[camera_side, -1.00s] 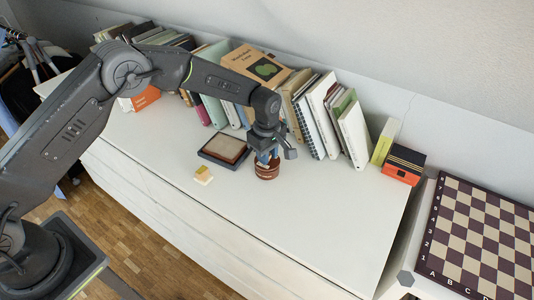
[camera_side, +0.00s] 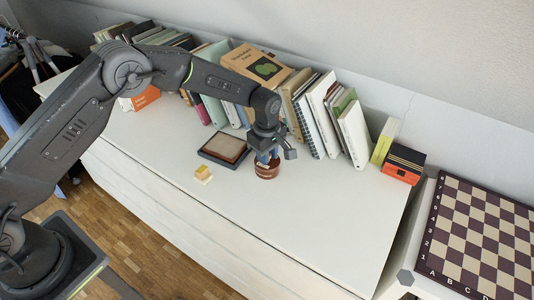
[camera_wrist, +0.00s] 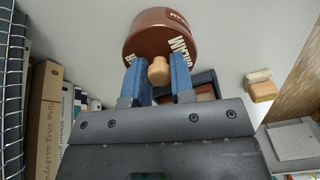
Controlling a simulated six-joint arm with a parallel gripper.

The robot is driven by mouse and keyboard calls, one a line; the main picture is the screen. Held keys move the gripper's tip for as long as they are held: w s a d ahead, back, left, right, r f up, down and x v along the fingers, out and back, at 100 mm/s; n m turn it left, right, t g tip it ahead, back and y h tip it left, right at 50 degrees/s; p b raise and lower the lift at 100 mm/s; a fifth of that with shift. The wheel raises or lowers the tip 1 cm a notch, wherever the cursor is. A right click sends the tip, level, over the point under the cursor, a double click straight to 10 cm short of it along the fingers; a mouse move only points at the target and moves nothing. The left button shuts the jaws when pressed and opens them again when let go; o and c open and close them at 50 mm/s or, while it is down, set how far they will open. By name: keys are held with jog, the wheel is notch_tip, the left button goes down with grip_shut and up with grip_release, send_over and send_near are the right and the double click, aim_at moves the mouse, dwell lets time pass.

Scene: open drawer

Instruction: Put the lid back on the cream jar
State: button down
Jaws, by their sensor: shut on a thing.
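A round brown jar (camera_side: 267,171) with pale lettering stands upright on the white cabinet top, directly below my gripper (camera_side: 267,157). In the wrist view the brown jar and lid body (camera_wrist: 160,32) fills the top centre, with white letters on its side. My gripper (camera_wrist: 158,76) has its two blue fingers shut on a small round wooden knob (camera_wrist: 159,70), which I take to be the lid's knob. The lid is at the jar's mouth. The fingers hide part of it, and I cannot tell whether it is fully seated.
A dark tray (camera_side: 206,154) with a brown panel lies just left of the jar. A small cream and yellow block (camera_side: 203,174) sits in front of it. A row of books (camera_side: 317,112) stands behind. An orange and black box (camera_side: 403,165) is at right. The front right top is clear.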

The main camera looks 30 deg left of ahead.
dwell(0.3)
jog(key=shift+c, duration=2.1)
grip_release()
jog(key=shift+r, duration=0.1)
jog(key=shift+r, duration=3.4)
grip_shut()
jog(key=shift+f, duration=0.45)
